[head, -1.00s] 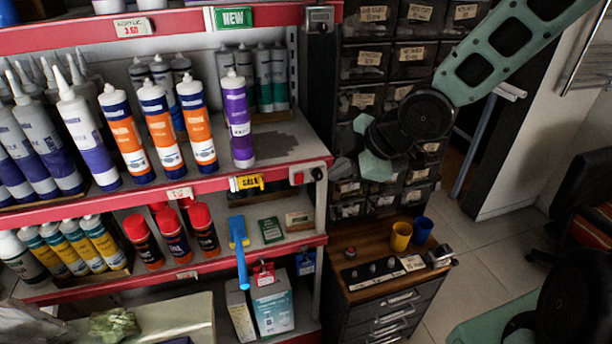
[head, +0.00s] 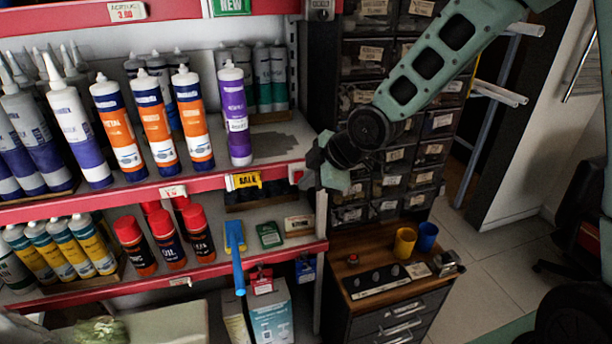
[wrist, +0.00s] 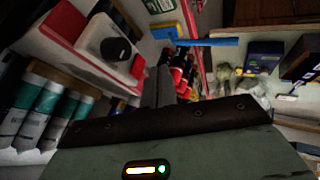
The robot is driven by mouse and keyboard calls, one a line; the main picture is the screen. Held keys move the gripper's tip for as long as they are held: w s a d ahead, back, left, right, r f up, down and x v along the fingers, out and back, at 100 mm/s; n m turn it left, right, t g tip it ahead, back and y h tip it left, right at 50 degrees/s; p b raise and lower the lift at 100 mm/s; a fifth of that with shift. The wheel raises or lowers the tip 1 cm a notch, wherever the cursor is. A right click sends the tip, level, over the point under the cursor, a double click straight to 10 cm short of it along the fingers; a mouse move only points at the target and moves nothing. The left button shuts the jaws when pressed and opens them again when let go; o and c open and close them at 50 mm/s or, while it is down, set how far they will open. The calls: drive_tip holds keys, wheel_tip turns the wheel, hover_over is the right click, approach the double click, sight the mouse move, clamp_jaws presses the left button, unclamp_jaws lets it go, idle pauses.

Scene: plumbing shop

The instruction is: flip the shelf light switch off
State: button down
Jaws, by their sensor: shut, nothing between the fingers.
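A white switch box with a black knob (wrist: 116,49) and a small red part (wrist: 138,67) is fixed to the red shelf edge, upper left in the wrist view. In the head view only its red part (head: 298,177) shows, at the right end of the middle shelf; my gripper hides the rest. My gripper (head: 314,160) is at this shelf end, close in front of the box. In the wrist view its fingers (wrist: 163,82) are together and empty, to the right of and below the knob. I cannot tell whether they touch the box, or which way the switch is set.
Orange-and-blue tubes (head: 155,125) and a purple tube (head: 235,115) stand on the middle shelf. Drawer bins (head: 365,100) rise behind my arm. A low cabinet holds yellow (head: 404,243) and blue cups (head: 427,236).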

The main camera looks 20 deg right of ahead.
sight(295, 174)
drive_tip(key=shift+w+r, duration=0.15)
drive_tip(key=shift+w, duration=0.75)
drive_tip(key=shift+w+r+p, duration=0.1)
drive_tip(key=shift+w+p, duration=0.2)
drive_tip(key=shift+p, duration=0.05)
drive_tip(key=shift+r, duration=0.1)
drive_tip(key=shift+r+p, duration=0.75)
drive_tip(key=shift+p, duration=0.1)
